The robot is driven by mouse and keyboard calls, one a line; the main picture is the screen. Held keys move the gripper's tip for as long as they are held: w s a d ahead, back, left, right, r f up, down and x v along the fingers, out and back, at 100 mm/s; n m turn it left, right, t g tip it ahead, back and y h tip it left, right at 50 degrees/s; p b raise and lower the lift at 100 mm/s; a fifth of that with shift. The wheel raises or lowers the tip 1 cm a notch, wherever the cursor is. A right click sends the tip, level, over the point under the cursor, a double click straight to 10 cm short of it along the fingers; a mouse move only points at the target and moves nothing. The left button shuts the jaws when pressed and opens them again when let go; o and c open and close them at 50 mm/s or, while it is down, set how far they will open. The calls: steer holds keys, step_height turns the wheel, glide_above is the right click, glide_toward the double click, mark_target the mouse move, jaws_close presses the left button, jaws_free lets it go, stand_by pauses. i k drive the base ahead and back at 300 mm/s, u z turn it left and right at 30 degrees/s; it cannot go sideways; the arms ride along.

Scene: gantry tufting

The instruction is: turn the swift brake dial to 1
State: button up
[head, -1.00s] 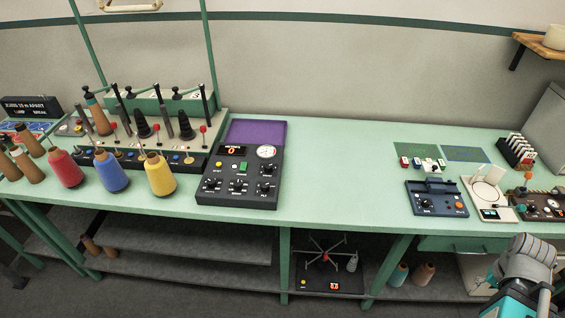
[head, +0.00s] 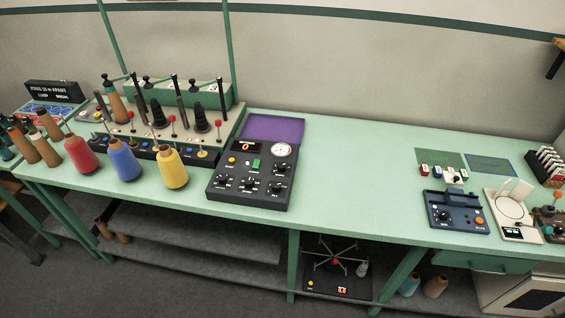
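A swift (head: 335,259) with thin spread arms and a red hub stands on the lower shelf under the green bench. Its dark base (head: 322,287) carries a yellow button at the left and a small lit orange-red display (head: 342,290) at the front. I cannot make out a brake dial or its setting at this size. My gripper is not in view.
A black control panel (head: 243,198) with several knobs and a red display stands on the bench (head: 345,190) above. Yarn cones, including a yellow one (head: 172,168), stand left of it. A bench leg (head: 293,262) is left of the swift.

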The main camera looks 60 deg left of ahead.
mark_target(281, 166)
steer(key=u, duration=0.05)
steer(key=k, duration=1.25)
steer(key=u, duration=1.6)
steer(key=i, duration=0.95)
steer(key=u, duration=0.05)
